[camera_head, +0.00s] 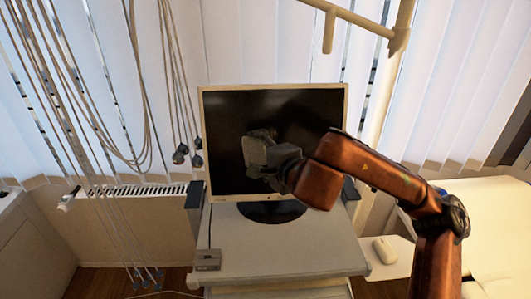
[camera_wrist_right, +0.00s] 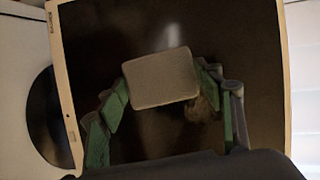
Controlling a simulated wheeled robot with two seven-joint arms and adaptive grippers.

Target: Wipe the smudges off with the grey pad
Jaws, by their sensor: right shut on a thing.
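The grey pad (camera_head: 253,153) is a flat, rounded block in front of the dark monitor screen (camera_head: 225,120). My right gripper (camera_head: 268,157) is shut on the pad. In the right wrist view the pad (camera_wrist_right: 160,78) sits between the green-sided fingers, with its broad face showing. A brownish smudge (camera_wrist_right: 200,108) shows on the screen just below the pad's right side, partly behind the right finger. I cannot tell whether the pad touches the screen. A pale streak higher on the screen may be a reflection. My left gripper is not in view.
The monitor stands on a round dark base (camera_head: 272,211) on a light cart top (camera_head: 285,250). A small grey box (camera_head: 208,260) lies at the cart's front left. Hanging cables (camera_head: 180,150) are left of the monitor. A white mouse (camera_head: 385,250) is at right.

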